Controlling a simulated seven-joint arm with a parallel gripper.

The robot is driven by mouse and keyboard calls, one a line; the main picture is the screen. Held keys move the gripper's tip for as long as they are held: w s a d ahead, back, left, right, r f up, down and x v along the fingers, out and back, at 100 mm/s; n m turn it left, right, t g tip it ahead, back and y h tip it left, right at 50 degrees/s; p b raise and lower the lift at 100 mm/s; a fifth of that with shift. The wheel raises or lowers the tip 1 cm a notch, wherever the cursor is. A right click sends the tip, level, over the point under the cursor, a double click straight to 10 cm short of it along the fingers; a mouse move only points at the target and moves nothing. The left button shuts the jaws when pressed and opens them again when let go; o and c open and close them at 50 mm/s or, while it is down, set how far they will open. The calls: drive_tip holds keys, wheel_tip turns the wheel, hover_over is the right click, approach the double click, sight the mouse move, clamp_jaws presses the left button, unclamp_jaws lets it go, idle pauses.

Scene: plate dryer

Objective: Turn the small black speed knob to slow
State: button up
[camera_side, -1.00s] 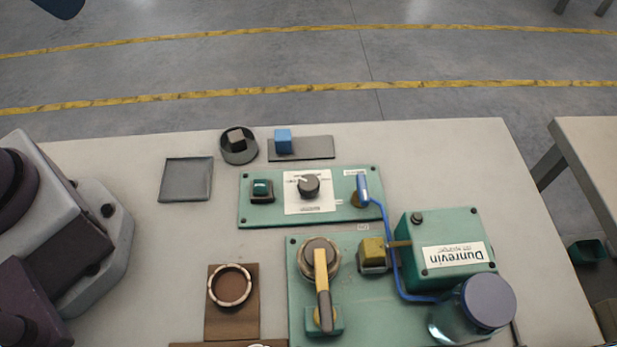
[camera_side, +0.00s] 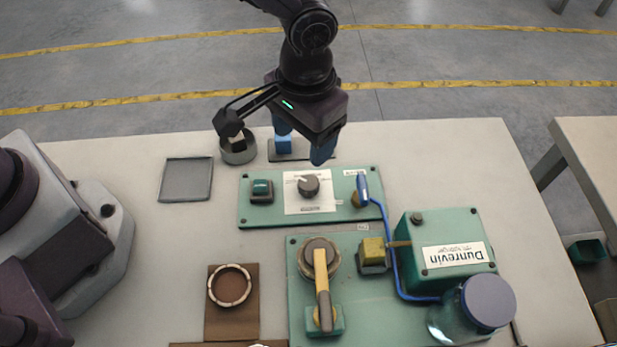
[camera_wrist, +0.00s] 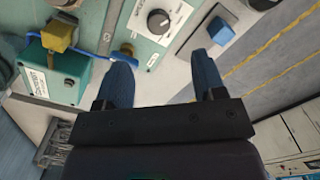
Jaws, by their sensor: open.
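The small black speed knob (camera_side: 308,186) sits on a white label plate (camera_side: 322,204) in the middle of the green control panel (camera_side: 283,216). Its pointer faces the upper left in the side view. The knob also shows in the wrist view (camera_wrist: 158,21), above and between my fingers. My gripper (camera_side: 302,146) is above the table, just behind the panel, apart from the knob. Its blue fingers are open and empty in the wrist view (camera_wrist: 164,80). The dial's small lettering is too small to read.
A green button (camera_side: 261,188) and a blue-handled lever (camera_side: 363,190) flank the knob. A green box (camera_side: 448,246) and a glass jar (camera_side: 462,317) stand at front right.

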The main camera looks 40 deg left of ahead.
sight(309, 182)
drive_tip(key=shift+n, duration=0.5)
drive_tip(key=f, duration=1.2)
drive_tip(key=shift+w+d+f, duration=0.15)
drive_tip(key=shift+w, duration=0.2)
drive_tip(key=c, duration=0.9)
